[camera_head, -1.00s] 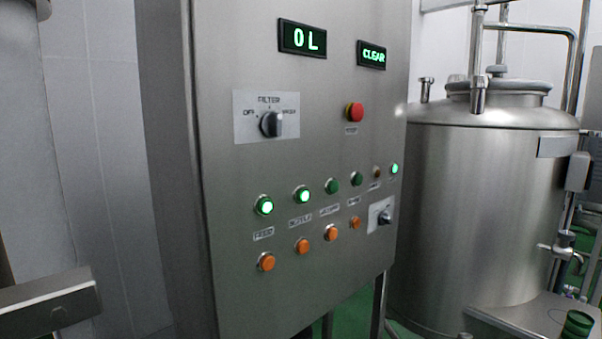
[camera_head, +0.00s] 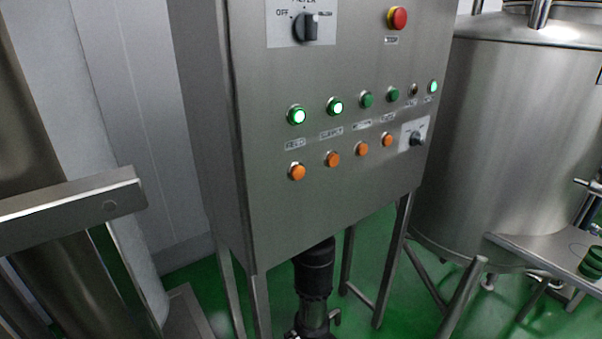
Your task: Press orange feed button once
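The steel control panel (camera_head: 268,150) stands upright in the middle of the head view. Its lower row holds several orange buttons. The leftmost orange button (camera_head: 297,172) sits right under the small label that seems to read FEED (camera_head: 295,144). Above that label is a green button (camera_head: 297,115), which is lit. The other orange buttons (camera_head: 332,159) continue to the right. My gripper is not in view, and nothing touches the buttons.
A red stop button (camera_head: 397,18) and a filter switch (camera_head: 306,27) are higher on the panel. A rotary knob (camera_head: 417,138) is at the lower right. A steel tank (camera_head: 490,130) stands right, and a metal bar (camera_head: 70,208) juts in at left. Green floor (camera_head: 375,255) shows below.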

